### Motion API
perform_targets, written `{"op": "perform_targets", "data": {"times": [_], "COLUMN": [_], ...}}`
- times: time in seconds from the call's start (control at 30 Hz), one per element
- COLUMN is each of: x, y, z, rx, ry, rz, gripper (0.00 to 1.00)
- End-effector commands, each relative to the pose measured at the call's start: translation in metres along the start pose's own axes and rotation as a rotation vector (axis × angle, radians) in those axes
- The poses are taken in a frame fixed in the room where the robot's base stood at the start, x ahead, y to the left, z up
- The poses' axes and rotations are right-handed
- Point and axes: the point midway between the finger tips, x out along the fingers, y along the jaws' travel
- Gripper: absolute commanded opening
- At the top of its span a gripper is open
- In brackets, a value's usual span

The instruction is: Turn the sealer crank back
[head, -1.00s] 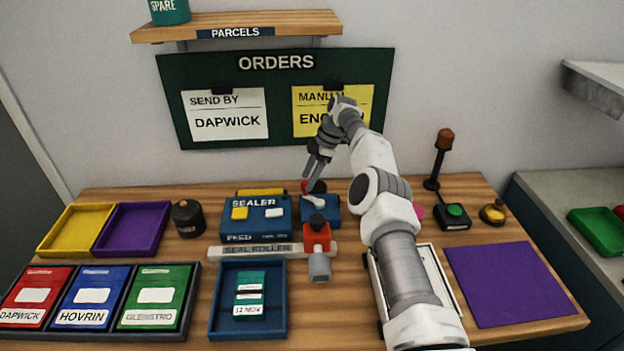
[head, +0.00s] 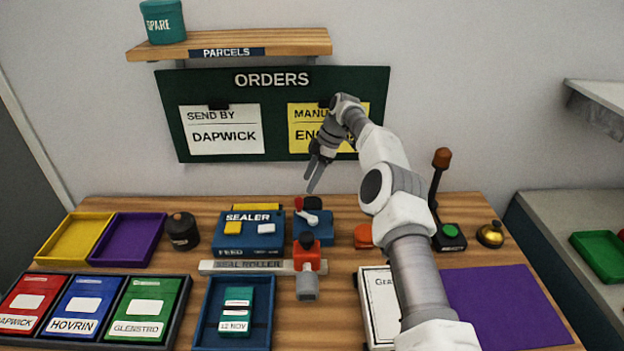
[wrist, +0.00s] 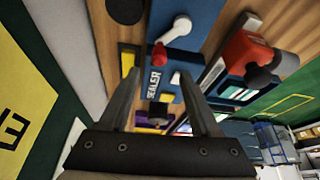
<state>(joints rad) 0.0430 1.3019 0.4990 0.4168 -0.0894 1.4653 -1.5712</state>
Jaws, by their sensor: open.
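The blue sealer (head: 250,235) stands at the back middle of the table, with a yellow and a white button on its front. The sealer crank, a white arm (head: 311,217) with a red knob (head: 298,203), sits on the blue block (head: 320,232) at its right. In the wrist view the crank arm (wrist: 179,27) and red knob (wrist: 159,49) show beyond my fingers. My gripper (head: 312,190) is open and empty, above and apart from the crank. It also shows in the wrist view (wrist: 162,95).
The seal roller (head: 248,267) with its red and grey head (head: 307,262) lies in front of the sealer. A blue tray (head: 205,315) holds a teal packet. The orders board (head: 230,85) is behind.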

Motion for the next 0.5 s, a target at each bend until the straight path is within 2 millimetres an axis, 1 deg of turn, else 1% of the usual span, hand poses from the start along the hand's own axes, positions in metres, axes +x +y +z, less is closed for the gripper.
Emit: {"op": "perform_targets", "data": {"times": [0.27,0.37,0.5], "x": [-0.001,-0.004,-0.010], "y": [0.000,0.001,0.001], "z": [-0.002,-0.006,-0.015], "rx": [0.017,0.070,0.201], "ry": [-0.007,-0.025,-0.064], "rz": [0.003,0.017,0.053], "gripper": [0.63,0.63,0.63]}}
